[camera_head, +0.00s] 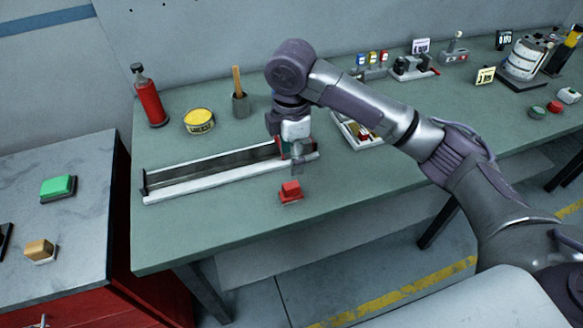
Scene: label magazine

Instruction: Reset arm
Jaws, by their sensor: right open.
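My right arm reaches in from the right, and my right gripper (299,162) points down at the right end of a long metal label magazine (215,178). The gripper is open. The arm partly hides that end of the magazine, and a small green and red patch shows beside the fingers; I cannot tell whether they touch it. My left gripper is not in view.
A white tray (350,136) of parts lies partly behind my arm. A marble-topped cabinet (85,225) at left holds a green block (58,187).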

